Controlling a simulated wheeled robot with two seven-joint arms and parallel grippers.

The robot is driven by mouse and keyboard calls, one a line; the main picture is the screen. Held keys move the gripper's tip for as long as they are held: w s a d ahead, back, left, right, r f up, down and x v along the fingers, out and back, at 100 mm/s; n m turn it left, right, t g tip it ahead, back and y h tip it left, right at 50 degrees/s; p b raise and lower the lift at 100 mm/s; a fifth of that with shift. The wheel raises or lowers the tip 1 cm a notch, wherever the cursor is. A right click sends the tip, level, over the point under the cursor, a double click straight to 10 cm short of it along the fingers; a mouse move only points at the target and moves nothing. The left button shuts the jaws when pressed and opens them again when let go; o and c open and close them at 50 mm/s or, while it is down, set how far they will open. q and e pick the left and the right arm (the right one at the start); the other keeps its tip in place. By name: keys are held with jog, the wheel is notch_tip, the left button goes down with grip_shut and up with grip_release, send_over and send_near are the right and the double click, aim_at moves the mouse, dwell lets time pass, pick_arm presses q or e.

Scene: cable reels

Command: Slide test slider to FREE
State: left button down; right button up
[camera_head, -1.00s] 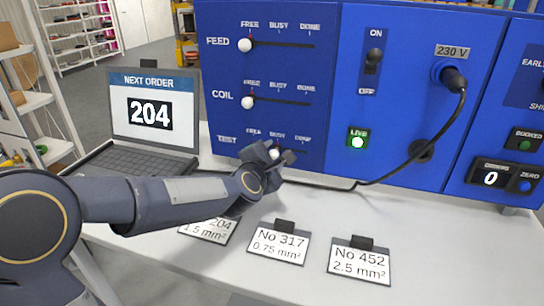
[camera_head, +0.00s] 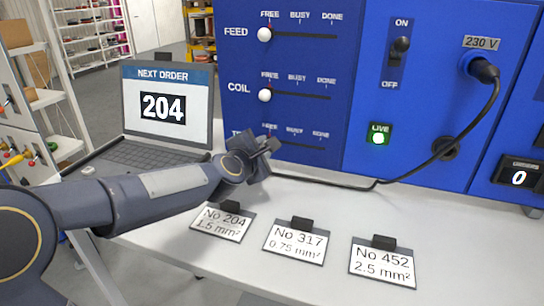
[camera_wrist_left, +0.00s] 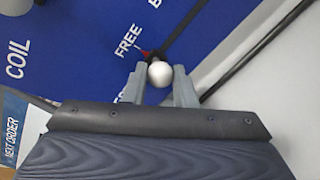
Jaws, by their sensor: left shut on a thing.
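The TEST slider is the lowest row on the blue panel (camera_head: 345,110), its slot (camera_head: 305,146) running right under FREE, BUSY and DONE. My left gripper (camera_head: 266,146) is at the FREE end and hides the knob and part of the TEST label in the head view. In the left wrist view the white test knob (camera_wrist_left: 160,74) sits between the two fingertips of my left gripper (camera_wrist_left: 159,88), which is shut on it. The knob is close beside the red mark near the word FREE (camera_wrist_left: 128,39). My right gripper is not in view.
The FEED knob (camera_head: 265,34) and COIL knob (camera_head: 264,95) sit at FREE above. A black cable (camera_head: 440,153) runs from the plug to the table. A laptop (camera_head: 166,105) showing 204 stands left. Cards lie on the table in front, including No 317 (camera_head: 296,242).

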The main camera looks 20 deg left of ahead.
pick_arm(q)
jog(key=shift+a, duration=0.1)
jog(key=c, duration=1.3)
grip_release()
jog(key=shift+a, duration=0.2)
jog(key=shift+o, duration=0.6)
jog(key=shift+d, duration=0.15)
jog(key=p+v, duration=0.1)
jog(key=v, duration=0.6)
jog(key=shift+s, duration=0.4)
